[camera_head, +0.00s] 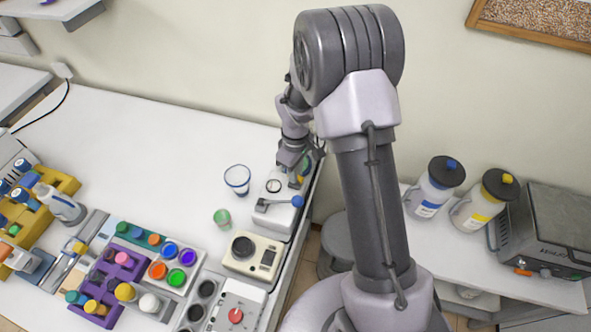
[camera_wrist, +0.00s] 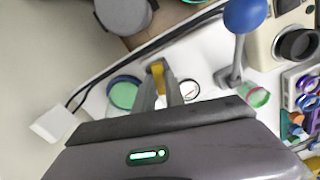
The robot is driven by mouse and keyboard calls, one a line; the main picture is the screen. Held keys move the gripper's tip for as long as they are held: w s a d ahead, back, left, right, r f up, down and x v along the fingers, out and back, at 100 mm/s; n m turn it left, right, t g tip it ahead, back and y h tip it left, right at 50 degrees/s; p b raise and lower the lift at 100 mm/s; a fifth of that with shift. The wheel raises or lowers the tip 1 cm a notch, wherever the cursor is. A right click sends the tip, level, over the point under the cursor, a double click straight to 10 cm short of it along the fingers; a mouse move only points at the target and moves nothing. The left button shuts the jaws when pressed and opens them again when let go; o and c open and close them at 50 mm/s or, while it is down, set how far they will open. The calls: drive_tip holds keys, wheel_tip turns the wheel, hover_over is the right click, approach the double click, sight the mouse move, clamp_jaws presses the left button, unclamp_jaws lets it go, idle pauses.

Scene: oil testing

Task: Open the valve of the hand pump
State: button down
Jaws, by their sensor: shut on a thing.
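The hand pump (camera_head: 272,222) is a white box near the bench's right edge, with a round gauge (camera_head: 273,185) and a lever ending in a blue knob (camera_head: 297,201). In the wrist view the gauge (camera_wrist: 190,89) and the blue knob (camera_wrist: 246,14) are right of my fingers. My gripper (camera_head: 297,181) points down at the back right of the pump. In the wrist view my gripper (camera_wrist: 160,86) is shut on a small yellow valve handle (camera_wrist: 157,70). My fingers hide part of the handle, and how far it is turned cannot be told.
A green-topped container (camera_wrist: 124,93) sits close beside my fingers. A blue-rimmed cup (camera_head: 237,180), a small green cup (camera_head: 222,218) and a beige device (camera_head: 254,255) stand near the pump. The bench's back middle is clear.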

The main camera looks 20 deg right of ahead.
drive_tip(key=shift+n+p, duration=0.4)
drive_tip(key=shift+n, duration=1.1)
drive_tip(key=c, duration=1.4)
unclamp_jaws()
wheel_tip(320, 180, up, 18)
drive_tip(key=p, duration=0.3)
drive_tip(key=shift+f+p, duration=0.25)
drive_tip(key=shift+p, duration=0.1)
